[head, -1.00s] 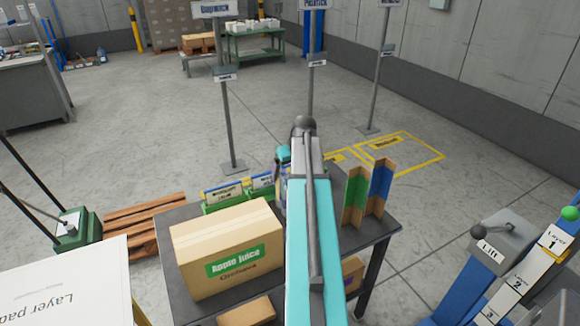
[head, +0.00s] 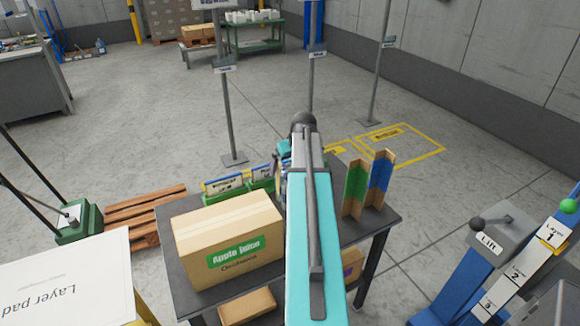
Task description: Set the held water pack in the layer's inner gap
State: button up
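My teal and grey arm reaches forward over the dark table (head: 180,270), down the middle of the head view. It covers what lies directly behind it. My gripper is hidden behind the arm's far end, so its fingers do not show. I cannot make out the water pack; only a small sliver of something bluish shows beside the arm's far end. No layer of packs and no gap in one can be seen in this view.
On the table are an Apple Juice carton (head: 228,242), green bins (head: 225,195) and green and blue corner boards (head: 368,185). Layer pads (head: 65,278) lie front left, a wooden pallet (head: 145,210) beyond. A lift panel (head: 490,245) stands at right. Floor behind is mostly clear.

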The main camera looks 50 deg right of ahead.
jog(key=shift+r, duration=0.15)
jog(key=b+v, duration=0.2)
jog(key=v, duration=1)
dwell(0.3)
dwell(0.6)
